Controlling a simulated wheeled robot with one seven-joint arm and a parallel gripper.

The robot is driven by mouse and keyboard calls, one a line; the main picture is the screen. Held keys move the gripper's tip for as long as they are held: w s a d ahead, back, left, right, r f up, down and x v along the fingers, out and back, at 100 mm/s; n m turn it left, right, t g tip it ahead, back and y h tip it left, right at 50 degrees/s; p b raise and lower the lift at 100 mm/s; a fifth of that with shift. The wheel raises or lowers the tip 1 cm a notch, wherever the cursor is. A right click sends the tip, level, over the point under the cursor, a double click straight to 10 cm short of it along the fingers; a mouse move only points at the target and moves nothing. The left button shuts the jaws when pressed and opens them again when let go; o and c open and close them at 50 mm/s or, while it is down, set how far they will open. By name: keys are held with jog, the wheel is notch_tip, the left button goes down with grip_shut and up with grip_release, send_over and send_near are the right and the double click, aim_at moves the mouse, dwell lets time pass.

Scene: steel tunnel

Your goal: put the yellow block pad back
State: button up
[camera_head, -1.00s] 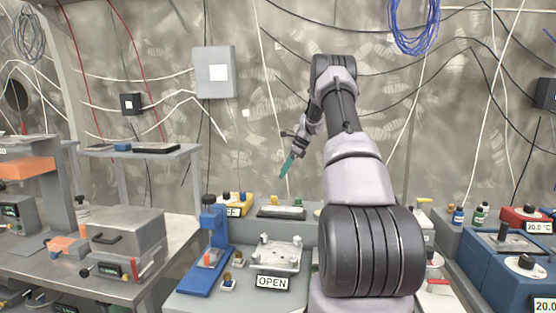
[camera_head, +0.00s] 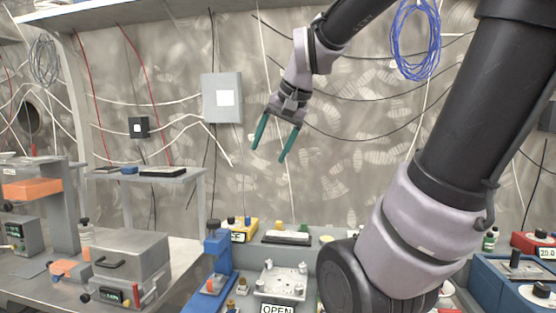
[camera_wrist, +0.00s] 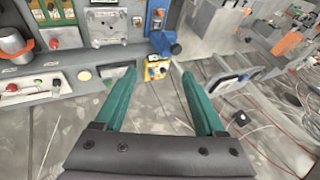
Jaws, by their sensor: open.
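A small yellow block (camera_head: 241,231) with a white label and dark and blue knobs on top sits at the back of the middle bench. It also shows in the wrist view (camera_wrist: 156,68), framed between the fingertips. I cannot tell whether this is the yellow block pad. Just to its right is a flat dark-and-white pad (camera_head: 287,237) with small yellow pieces behind it. My gripper (camera_head: 268,154) is open and empty, pointing down high above the back of the bench. Its green fingers also show spread in the wrist view (camera_wrist: 158,73).
A blue stand (camera_head: 219,259) and a silver plate (camera_head: 281,279) with corner posts stand in front of the yellow block. An OPEN sign (camera_head: 278,309) is at the front. A grey box (camera_head: 130,260) stands left. A grey shelf (camera_head: 150,178) is behind. Cables hang along the wall.

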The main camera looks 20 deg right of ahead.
jog(key=s+f+n+t, duration=0.1)
jog(key=s+f+n, duration=0.1)
jog(key=s, duration=0.4)
jog(key=shift+a+n, duration=0.3)
jog(key=shift+a, duration=0.15)
jog(key=shift+f, duration=0.1)
dwell(0.7)
